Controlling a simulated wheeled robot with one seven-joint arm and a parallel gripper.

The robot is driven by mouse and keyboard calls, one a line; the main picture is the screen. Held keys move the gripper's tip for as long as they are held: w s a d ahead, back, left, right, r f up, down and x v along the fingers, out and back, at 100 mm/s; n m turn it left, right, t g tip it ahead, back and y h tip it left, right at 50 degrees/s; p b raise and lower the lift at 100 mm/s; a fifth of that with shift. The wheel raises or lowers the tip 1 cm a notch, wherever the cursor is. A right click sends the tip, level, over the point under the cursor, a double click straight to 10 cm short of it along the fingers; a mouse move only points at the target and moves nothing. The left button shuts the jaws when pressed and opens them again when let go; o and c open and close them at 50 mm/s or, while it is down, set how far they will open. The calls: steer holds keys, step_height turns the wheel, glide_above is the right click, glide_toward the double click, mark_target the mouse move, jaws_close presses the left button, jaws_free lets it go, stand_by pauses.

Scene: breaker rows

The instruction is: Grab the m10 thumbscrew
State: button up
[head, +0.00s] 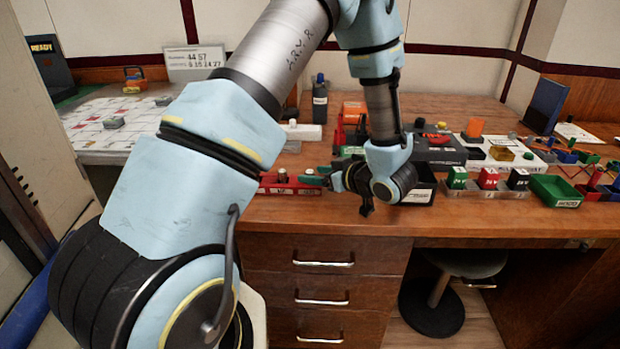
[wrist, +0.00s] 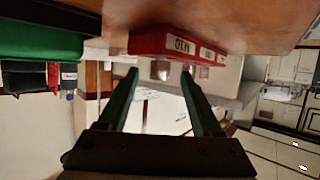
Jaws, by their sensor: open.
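A red labelled holder (head: 290,188) stands near the front edge of the wooden desk, with small metal knobs on top. One metal knob (head: 283,175) is at its left part; another (head: 309,172) is at its right, close to my gripper (head: 325,178). In the wrist view the picture is upside down and the red holder (wrist: 175,46) is ahead of my gripper (wrist: 160,78). A metal knob (wrist: 160,70) shows between the two green fingertips, and a second shows by the right fingertip. The fingers are open. I cannot read which label marks the M10 thumbscrew, or tell if anything touches.
A black tray (head: 420,192) is just right of my gripper. A green bin (head: 555,190) and a clear rack of coloured blocks (head: 487,190) stand further right. A dark bottle (head: 320,100) and a white block (head: 300,131) are behind.

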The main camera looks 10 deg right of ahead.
steer(key=shift+c, duration=0.4)
jaws_close()
